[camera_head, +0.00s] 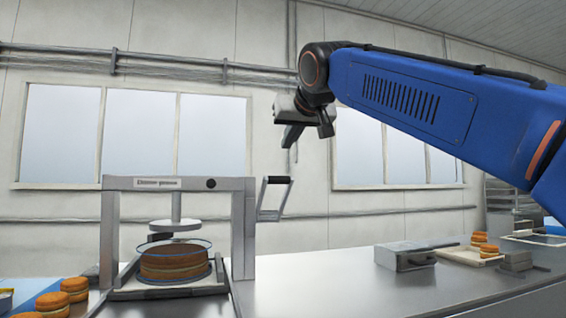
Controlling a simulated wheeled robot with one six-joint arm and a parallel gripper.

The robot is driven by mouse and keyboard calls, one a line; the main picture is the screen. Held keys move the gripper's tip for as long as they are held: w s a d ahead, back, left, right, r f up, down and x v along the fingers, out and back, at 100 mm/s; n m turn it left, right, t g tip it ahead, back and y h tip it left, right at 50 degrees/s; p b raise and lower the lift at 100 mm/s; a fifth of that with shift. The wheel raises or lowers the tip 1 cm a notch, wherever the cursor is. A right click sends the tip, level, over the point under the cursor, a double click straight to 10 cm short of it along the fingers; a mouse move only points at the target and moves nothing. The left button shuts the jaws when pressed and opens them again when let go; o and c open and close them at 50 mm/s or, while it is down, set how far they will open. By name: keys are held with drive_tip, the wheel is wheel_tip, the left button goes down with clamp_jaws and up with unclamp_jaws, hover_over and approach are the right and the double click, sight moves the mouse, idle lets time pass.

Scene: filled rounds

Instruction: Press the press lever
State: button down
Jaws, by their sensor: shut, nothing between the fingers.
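The press (181,184) stands on the metal counter at the left, a grey frame with a round plate (175,225) on a rod. The plate hangs just above a layered round cake (175,262) inside a clear ring, on a tray in the press. The press lever (276,190) is on the frame's right side, raised, with a black handle at its top. My gripper (290,135) is above the lever, pointing down, apart from it. Its fingers are small and dark here; it is shut and empty.
Several filled rounds (53,302) lie at the lower left. A grey metal box (404,256) sits on the counter (330,285) to the right, near a board with more rounds (486,246). The counter between press and box is clear.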

hover_over(279, 177)
drive_tip(key=w, duration=0.1)
wheel_tip(279, 177, down, 3)
drive_tip(key=shift+f, duration=0.2)
drive_tip(key=shift+w+f, duration=0.15)
drive_tip(key=shift+s+d+f, duration=0.15)
drive_tip(key=shift+s+f, duration=0.45)
drive_tip(key=shift+f, duration=0.15)
drive_tip(key=shift+s+d+f, duration=0.1)
drive_tip(key=shift+s+f, duration=0.5)
drive_tip(key=shift+f, duration=0.1)
